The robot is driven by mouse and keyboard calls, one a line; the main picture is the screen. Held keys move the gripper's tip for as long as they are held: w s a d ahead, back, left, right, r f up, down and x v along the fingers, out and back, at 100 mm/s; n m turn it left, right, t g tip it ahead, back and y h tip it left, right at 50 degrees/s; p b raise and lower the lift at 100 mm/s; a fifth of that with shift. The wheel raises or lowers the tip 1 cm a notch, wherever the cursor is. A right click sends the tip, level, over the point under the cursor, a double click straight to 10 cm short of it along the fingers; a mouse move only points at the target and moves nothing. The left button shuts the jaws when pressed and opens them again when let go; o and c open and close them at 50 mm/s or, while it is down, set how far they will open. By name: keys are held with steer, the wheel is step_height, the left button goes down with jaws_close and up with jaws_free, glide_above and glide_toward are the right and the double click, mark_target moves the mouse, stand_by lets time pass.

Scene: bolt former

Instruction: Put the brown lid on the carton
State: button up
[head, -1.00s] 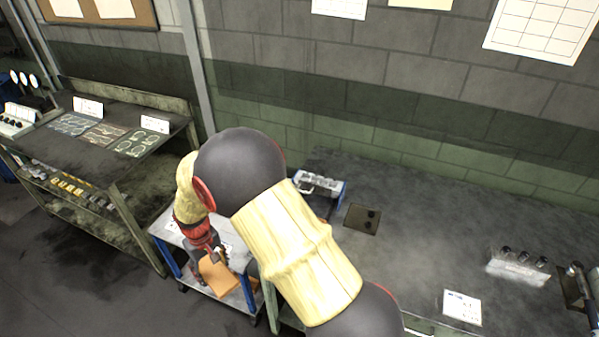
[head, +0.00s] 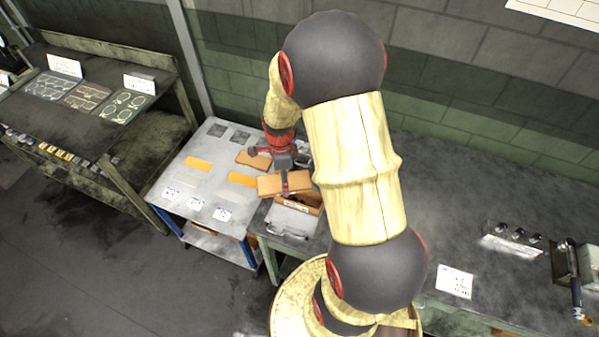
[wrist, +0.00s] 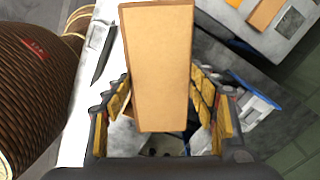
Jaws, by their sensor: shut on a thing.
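The brown lid (head: 285,184) is a flat board held level above the bench's left end in the head view. My gripper (head: 285,170) is shut on it. In the wrist view the lid (wrist: 157,65) stands between the fingers of my gripper (wrist: 165,105) and hides much of what is below. A small brown open carton (head: 312,203) seems to lie just below and right of the lid in the head view. The lid partly covers it, and I cannot tell the gap between them. The carton is not clear in the wrist view.
A grey-topped cart (head: 200,185) with orange patches and white cards stands left of the bench. Another brown flat piece (head: 252,160) shows beside my gripper. A grey case (head: 290,222) lies near the carton. The bench (head: 480,200) is largely clear rightward, with a bolt rack (head: 515,243).

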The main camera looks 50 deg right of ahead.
mark_target(300, 184)
steer(key=s+d+m, duration=0.1)
steer(key=m, duration=0.1)
steer(key=s+d+r+m+p, duration=0.1)
steer(key=s+m, duration=0.1)
steer(key=s+d+r+m, duration=0.1)
steer(key=m, duration=0.1)
steer(key=shift+s, duration=0.15)
steer(key=shift+f+b, duration=1.7)
steer(key=shift+f, duration=0.8)
steer(key=shift+f+b, duration=0.7)
steer(key=shift+f, duration=0.6)
steer(key=o, duration=0.9)
steer(key=shift+r, duration=0.15)
step_height(300, 184, up, 12)
steer(key=shift+f, duration=0.1)
